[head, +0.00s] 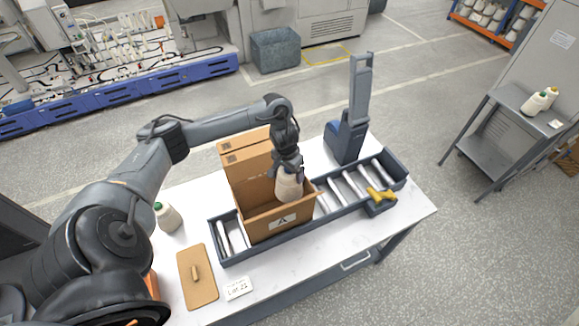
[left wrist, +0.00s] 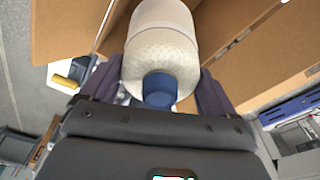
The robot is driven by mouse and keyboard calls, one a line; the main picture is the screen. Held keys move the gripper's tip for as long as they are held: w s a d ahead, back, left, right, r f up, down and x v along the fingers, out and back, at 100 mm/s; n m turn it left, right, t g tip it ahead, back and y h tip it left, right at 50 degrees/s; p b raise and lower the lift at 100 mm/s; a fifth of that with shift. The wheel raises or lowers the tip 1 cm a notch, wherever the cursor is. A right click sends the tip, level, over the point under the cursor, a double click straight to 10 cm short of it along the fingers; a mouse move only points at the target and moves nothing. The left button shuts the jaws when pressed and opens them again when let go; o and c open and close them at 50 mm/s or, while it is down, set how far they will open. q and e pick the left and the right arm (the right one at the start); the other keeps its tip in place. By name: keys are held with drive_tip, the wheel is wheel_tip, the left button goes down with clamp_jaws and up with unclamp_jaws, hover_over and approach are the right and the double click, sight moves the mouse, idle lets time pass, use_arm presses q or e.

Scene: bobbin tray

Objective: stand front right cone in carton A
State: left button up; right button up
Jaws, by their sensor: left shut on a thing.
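My left gripper (head: 288,168) is shut on a white yarn cone (head: 289,188) with a blue tip. The cone hangs roughly upright at the open top of carton A (head: 278,222), a brown box marked "A" with its back flap raised. In the left wrist view the cone (left wrist: 160,45) and its blue tip (left wrist: 158,90) sit between the gripper fingers (left wrist: 158,76), with cardboard walls on both sides. How deep its base is in the carton is hidden. My right gripper is not in view.
The carton stands on a dark roller tray (head: 222,256) on the white table. A green-tipped cone (head: 168,217), a brown clipboard (head: 198,280) and a "Lot 21" card (head: 237,289) lie left. A yellow tool (head: 381,195) and blue upright device (head: 346,140) are right.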

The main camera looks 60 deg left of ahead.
use_arm(q)
wheel_tip(320, 180, down, 3)
drive_tip(key=b, duration=0.3)
drive_tip(key=shift+f, duration=0.35)
wheel_tip(320, 180, down, 10)
drive_tip(key=b, duration=0.3)
drive_tip(key=shift+b, duration=0.4)
drive_tip(key=o, duration=1.5)
drive_tip(key=shift+c, duration=0.2)
